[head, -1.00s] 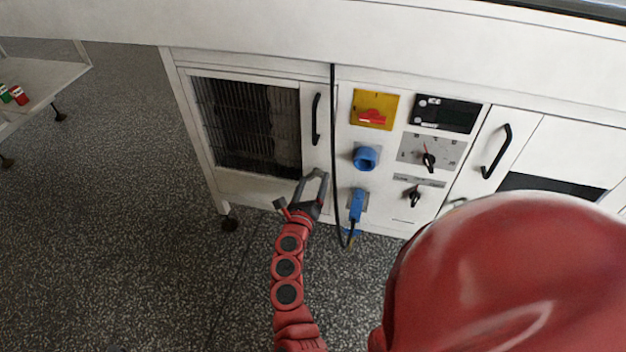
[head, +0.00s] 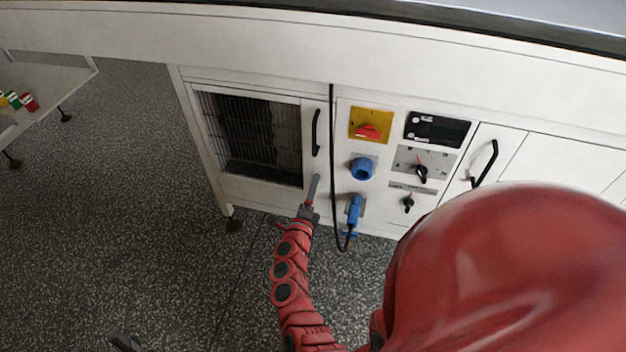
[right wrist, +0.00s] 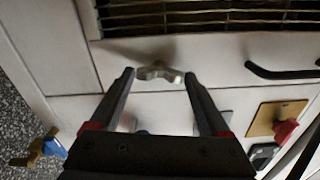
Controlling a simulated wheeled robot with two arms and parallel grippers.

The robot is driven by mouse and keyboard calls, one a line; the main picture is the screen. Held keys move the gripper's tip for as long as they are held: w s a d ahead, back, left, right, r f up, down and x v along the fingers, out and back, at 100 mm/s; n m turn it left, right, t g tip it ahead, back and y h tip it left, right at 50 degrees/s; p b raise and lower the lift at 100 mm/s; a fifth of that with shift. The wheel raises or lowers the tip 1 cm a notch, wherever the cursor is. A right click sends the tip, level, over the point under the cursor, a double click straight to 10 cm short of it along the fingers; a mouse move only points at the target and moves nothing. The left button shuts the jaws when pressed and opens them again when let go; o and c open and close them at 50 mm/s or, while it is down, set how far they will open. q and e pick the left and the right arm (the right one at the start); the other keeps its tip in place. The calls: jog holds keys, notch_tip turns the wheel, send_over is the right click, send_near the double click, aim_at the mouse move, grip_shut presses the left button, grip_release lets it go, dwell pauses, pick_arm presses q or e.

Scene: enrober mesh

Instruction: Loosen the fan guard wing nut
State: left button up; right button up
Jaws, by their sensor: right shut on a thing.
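The wing nut (right wrist: 158,73) is a pale metal piece with two wings on the white panel, below the fan guard grille (right wrist: 210,14) in the right wrist view. My right gripper (right wrist: 160,76) has one fingertip at each end of the nut and is shut on it. In the head view my right gripper (head: 316,179) is at the cabinet, near the lower right of the dark fan guard (head: 250,135), and the nut cannot be made out there. A dark tip at the bottom left edge may be my left gripper (head: 124,342); its jaws cannot be read.
A black door handle (head: 316,132) is just above my right gripper. A hanging black cable (head: 333,200), a blue plug (head: 354,210), a blue socket (head: 362,169) and a yellow-backed red switch (head: 369,129) are to its right. Speckled floor is open at left, before a low shelf (head: 50,80).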

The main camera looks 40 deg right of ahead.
jog(key=shift+n+p, duration=0.55)
jog(key=shift+n, duration=0.35)
jog(key=o, duration=1.2)
jog(key=p+v, duration=0.2)
jog(key=v, duration=1.5)
jog(key=shift+s+a, duration=0.1)
jog(key=shift+a, duration=0.1)
